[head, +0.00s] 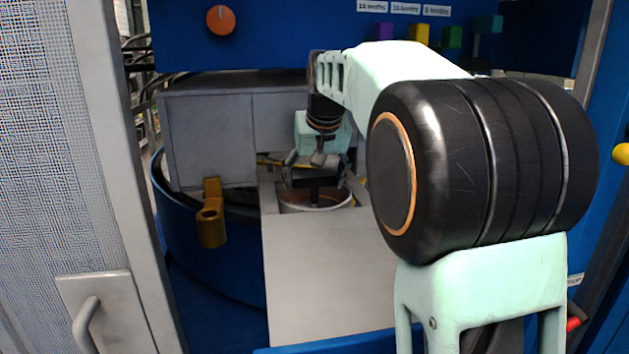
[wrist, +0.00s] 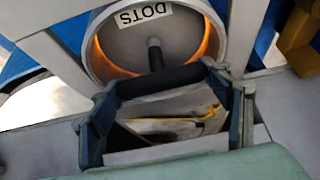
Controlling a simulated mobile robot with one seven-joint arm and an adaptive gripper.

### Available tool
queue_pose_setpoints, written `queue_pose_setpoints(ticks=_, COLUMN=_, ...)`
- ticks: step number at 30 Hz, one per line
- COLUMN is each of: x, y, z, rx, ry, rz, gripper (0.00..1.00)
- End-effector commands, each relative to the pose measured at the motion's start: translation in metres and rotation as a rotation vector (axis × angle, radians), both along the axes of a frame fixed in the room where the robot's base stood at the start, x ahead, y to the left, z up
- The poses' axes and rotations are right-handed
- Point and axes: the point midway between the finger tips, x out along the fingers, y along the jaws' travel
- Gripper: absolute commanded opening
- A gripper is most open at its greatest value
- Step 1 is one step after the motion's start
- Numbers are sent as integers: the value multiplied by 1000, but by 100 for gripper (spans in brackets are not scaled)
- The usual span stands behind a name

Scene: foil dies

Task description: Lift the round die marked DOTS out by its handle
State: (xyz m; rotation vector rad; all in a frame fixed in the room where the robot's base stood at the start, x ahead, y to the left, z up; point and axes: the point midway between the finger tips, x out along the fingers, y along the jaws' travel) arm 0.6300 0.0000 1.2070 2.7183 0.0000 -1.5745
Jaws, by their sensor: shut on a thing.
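The round grey die (wrist: 183,42) shows in the wrist view with a white label reading DOTS, upside down in that view. It sits inside a round metal opening with an orange glow around its inner wall. A dark post rises from the die to a dark crossbar handle (wrist: 160,82). My gripper (wrist: 168,84) is shut on this handle, with a finger at each end of the bar. In the head view my gripper (head: 317,174) is over the round opening (head: 318,209), the post below it. How high the die sits in the opening I cannot tell.
A grey box-like housing (head: 206,135) stands behind and left of the opening. A yellow-brown bracket (head: 211,213) sticks out left of it. A flat pale plate (head: 325,285) lies in front. A mesh door (head: 50,150) stands at far left. Coloured blocks (head: 419,34) sit on the blue panel above.

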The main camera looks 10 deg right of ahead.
Motion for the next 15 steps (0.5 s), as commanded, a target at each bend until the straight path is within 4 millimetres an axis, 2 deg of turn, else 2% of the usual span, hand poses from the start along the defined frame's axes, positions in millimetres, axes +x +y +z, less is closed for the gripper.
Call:
queue_pose_setpoints(ticks=1, x=0, y=0, z=0, rx=0, ry=0, rz=0, gripper=26)
queue_pose_setpoints(ticks=4, x=0, y=0, z=0, rx=0, ry=0, rz=0, gripper=15)
queue_pose_setpoints(ticks=5, x=0, y=0, z=0, rx=0, ry=0, rz=0, gripper=14)
queue_pose_setpoints(ticks=15, x=0, y=0, z=14, rx=0, ry=-4, rz=0, gripper=14)
